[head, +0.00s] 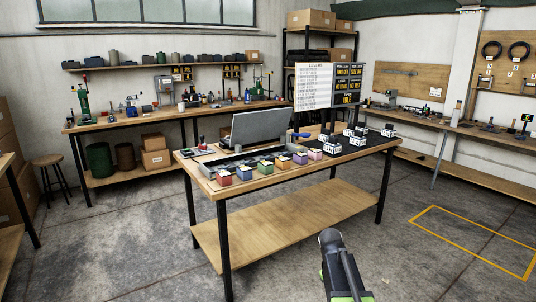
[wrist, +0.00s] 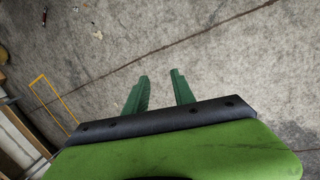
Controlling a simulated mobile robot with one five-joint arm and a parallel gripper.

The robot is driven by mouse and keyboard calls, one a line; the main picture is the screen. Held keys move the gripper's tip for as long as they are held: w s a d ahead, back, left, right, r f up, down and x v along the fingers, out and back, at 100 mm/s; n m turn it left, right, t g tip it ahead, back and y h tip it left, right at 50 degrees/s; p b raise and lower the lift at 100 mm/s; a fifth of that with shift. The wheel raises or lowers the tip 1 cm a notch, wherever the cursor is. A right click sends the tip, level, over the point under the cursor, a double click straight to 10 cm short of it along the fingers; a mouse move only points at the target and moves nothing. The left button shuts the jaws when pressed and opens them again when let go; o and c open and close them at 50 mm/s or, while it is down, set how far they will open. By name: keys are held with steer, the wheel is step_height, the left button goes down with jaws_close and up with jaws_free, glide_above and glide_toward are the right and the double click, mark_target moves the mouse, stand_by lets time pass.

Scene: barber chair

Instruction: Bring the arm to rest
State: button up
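My gripper (wrist: 160,82) shows in the wrist view with its two green fingers apart. Nothing is between the fingers, and bare concrete floor lies beyond them. In the head view my arm (head: 339,262) rises at the bottom, right of the middle, in front of the workbench (head: 290,232). The gripper's fingers cannot be made out in the head view.
The wooden workbench carries several coloured boxes (head: 268,167), a grey panel (head: 259,128) and several dark blocks with white labels (head: 331,146). A yellow floor outline (head: 480,238) lies to the right. A stool (head: 48,162) stands at left. Floor around the arm is clear.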

steer(key=s+a+m+y, duration=0.2)
steer(key=s+a+y, duration=0.1)
steer(key=s+a, duration=0.8)
step_height(320, 180, up, 11)
steer(key=m+p, duration=0.1)
steer(key=p, duration=1.1)
steer(key=shift+w+a+r+m, duration=0.2)
steer(key=shift+w+a+m, duration=0.15)
steer(key=shift+m, duration=0.05)
steer(key=shift+d, duration=0.1)
